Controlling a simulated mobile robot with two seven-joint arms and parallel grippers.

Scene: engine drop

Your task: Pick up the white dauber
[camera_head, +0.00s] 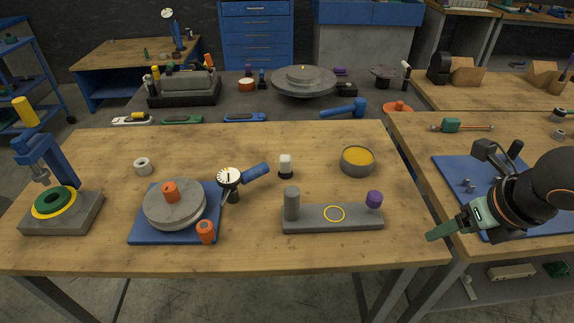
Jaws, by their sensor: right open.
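The white dauber (286,163) stands upright on the wooden table (330,250), a small white piece on a dark base, near the middle. Nothing touches it. My right gripper (441,231) is over the table's right edge, to the right of the dauber and nearer to me, well apart from it. It is open, and I see nothing in it. My left gripper is out of view.
A tin with yellow contents (357,160) stands right of the dauber. A grey fixture (332,217) with a post and purple knob lies in front. A dial gauge (229,178) and blue-handled tool (256,171) are to the left. The table's front right is clear.

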